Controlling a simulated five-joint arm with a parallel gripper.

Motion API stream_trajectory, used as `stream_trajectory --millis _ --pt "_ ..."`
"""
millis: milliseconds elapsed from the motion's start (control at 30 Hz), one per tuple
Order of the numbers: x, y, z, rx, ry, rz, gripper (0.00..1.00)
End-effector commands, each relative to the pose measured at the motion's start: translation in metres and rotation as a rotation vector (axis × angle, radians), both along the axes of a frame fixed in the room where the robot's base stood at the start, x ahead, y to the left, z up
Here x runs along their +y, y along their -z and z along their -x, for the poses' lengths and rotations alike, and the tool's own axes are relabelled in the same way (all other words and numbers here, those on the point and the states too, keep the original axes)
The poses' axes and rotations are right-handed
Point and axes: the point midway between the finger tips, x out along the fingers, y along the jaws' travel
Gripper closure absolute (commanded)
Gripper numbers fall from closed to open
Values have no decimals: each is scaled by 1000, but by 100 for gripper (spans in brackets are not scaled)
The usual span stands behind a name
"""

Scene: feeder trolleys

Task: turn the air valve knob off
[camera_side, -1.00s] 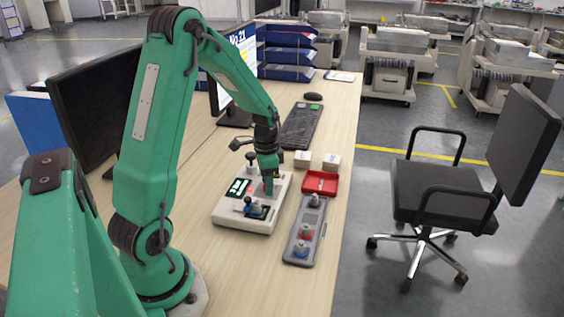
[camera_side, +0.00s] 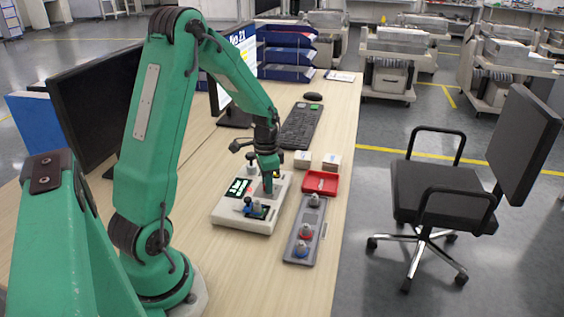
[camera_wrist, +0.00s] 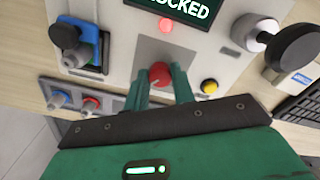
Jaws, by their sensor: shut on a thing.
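The white control box (camera_side: 228,215) stands on the desk under my gripper. In the wrist view, a round red knob (camera_wrist: 160,70) sits on a grey plate on the box, taken here as the air valve knob. My gripper (camera_wrist: 160,84) is shut on this knob, with one green finger on each side of it. In the side view my gripper (camera_side: 267,189) points down onto the box and mostly hides the knob. The box's display (camera_wrist: 190,6) shows the cut-off letters "OCKED", with a lit red lamp (camera_wrist: 166,25) below it.
A blue-and-black lever (camera_wrist: 66,36), a yellow button (camera_wrist: 209,86) and a black knob (camera_wrist: 290,46) stand close around my fingers. A grey strip with several knobs (camera_side: 298,252), a red tray (camera_side: 320,190) and small white boxes (camera_side: 302,156) lie to the right.

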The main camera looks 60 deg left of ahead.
Motion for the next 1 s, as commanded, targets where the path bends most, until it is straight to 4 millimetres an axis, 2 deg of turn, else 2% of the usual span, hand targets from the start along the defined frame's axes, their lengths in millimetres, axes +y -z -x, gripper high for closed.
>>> stream_trajectory --millis 367,1000 --pt "0 -1 0 0 -244 0 98" --pt "-1 -1 0 -1 -848 0 98"
